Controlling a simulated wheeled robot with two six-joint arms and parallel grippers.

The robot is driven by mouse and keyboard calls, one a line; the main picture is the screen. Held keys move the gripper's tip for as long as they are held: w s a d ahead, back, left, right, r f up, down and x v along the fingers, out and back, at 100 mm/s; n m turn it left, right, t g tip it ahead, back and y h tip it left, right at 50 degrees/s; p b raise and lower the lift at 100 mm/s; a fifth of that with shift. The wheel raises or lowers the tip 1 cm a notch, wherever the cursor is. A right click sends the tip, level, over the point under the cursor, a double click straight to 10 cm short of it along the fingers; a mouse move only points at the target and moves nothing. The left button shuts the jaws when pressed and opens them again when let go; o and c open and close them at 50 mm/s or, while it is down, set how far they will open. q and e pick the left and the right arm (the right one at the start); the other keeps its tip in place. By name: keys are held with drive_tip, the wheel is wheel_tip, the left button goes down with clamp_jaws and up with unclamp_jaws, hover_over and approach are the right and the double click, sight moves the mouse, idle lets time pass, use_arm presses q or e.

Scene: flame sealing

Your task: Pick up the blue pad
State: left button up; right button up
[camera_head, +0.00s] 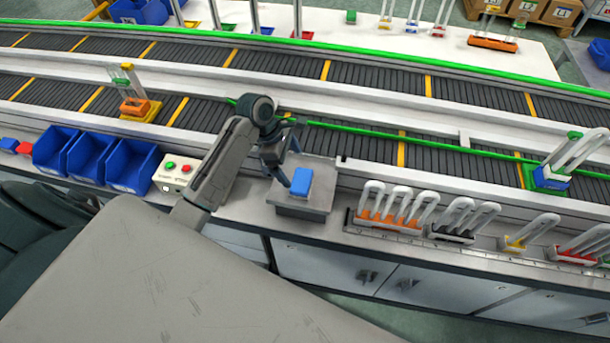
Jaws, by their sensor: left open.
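The blue pad (302,181) lies flat on top of a small grey block-like stand (310,208) on the workbench, near the middle of the view. My left arm comes in from the lower left, and my left gripper (290,163) is open beside the pad, at its upper left in the picture. One dark finger reaches down close to the pad's left edge; I cannot tell whether it touches. Nothing is seen between the fingers. My right gripper is not in view.
Blue bins (93,158) and a button box (177,171) stand left of my arm. A rack with white looped pieces (397,208) stands right of the stand. A conveyor (365,141) with a green edge runs behind.

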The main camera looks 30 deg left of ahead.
sight(301, 180)
use_arm(q)
drive_tip(key=shift+s+d+f, duration=0.4)
drive_tip(key=shift+d+f, duration=0.15)
drive_tip(key=shift+f, duration=0.2)
drive_tip(key=shift+w+d+f, duration=0.1)
drive_tip(key=shift+f, duration=0.25)
drive_tip(key=p+x, duration=0.1)
drive_tip(key=x, duration=0.1)
drive_tip(key=w+p+x, duration=0.1)
drive_tip(key=x, duration=0.1)
drive_tip(key=shift+f+p, duration=0.15)
drive_tip(key=shift+p, duration=0.25)
drive_tip(key=shift+s+d+f, duration=0.1)
drive_tip(key=shift+d+f, duration=0.1)
drive_tip(key=shift+f, duration=0.45)
drive_tip(key=shift+c, duration=1.1)
drive_tip(key=c, duration=0.5)
